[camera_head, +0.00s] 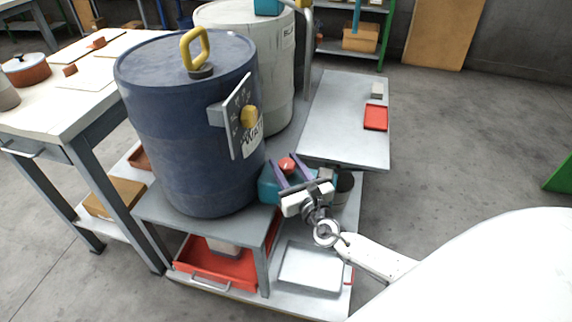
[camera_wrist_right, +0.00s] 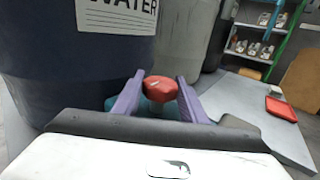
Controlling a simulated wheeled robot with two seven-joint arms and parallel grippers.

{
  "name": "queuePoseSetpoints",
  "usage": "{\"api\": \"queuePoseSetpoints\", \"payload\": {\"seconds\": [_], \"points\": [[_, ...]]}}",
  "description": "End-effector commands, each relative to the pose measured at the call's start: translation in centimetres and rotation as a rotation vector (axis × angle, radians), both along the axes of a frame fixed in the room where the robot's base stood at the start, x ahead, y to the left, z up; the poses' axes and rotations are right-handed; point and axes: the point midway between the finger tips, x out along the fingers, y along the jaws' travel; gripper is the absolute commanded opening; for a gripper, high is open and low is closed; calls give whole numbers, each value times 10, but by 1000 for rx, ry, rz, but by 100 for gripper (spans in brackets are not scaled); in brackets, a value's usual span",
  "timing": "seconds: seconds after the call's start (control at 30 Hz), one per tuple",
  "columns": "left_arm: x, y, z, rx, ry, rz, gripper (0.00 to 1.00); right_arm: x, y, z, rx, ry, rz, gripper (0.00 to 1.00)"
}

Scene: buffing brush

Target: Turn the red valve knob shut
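The red valve knob (camera_head: 287,164) sits on a teal valve body (camera_head: 268,187) at the lower right of the blue water barrel (camera_head: 190,120). In the right wrist view the knob (camera_wrist_right: 160,88) shows between the purple fingertips. My right gripper (camera_head: 284,160) is open, with one finger on each side of the knob. In the right wrist view, a narrow gap shows between the knob and my right gripper's (camera_wrist_right: 160,90) fingers; contact cannot be confirmed. Most of the valve body is hidden behind the gripper. My left gripper is out of view.
A pale barrel (camera_head: 280,80) is behind. A grey table (camera_head: 345,125) with a red tray (camera_head: 376,117) lies to the right. A red bin (camera_head: 215,265) is on the shelf below. Floor at right is clear.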

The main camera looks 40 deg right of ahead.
Motion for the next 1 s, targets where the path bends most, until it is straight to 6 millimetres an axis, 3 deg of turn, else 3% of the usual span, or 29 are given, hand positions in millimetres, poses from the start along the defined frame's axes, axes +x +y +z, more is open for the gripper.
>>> {"api": "queuePoseSetpoints", "payload": {"seconds": [0.03, 0.13, 0.57, 1.0], "points": [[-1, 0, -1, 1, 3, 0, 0, 0, 0, 0, 0, 0, 0, 29], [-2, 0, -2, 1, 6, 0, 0, 0, 0, 0, 0, 0, 0, 14], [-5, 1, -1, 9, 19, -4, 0, 0, 1, 1, 5, 0, -97, 14], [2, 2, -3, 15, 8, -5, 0, 0, 1, -2, 6, 1, -470, 14]]}}
